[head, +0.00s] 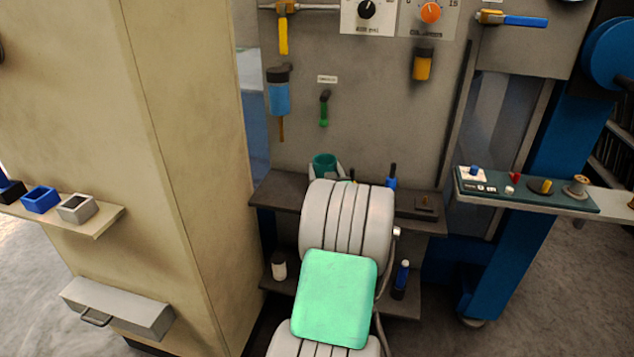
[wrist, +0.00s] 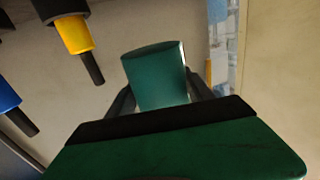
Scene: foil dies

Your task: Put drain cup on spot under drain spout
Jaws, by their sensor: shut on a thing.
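The drain cup is dark green (head: 324,160) and shows just beyond my arm in the head view, over the back of the dark shelf. It fills the space between my fingers in the wrist view (wrist: 156,78). My gripper (wrist: 160,92) is shut on the cup; in the head view it is mostly behind my wrist. A small green spout with a dark handle (head: 324,108) hangs on the grey panel, above the cup in the picture. The spot under it cannot be made out. Whether the cup touches the shelf cannot be told.
The dark shelf (head: 277,190) carries a blue-and-black item (head: 392,178) right of my arm. A blue canister (head: 278,95) and a yellow one (head: 423,66) hang on the panel (head: 375,110). A beige cabinet (head: 190,150) stands close on the left.

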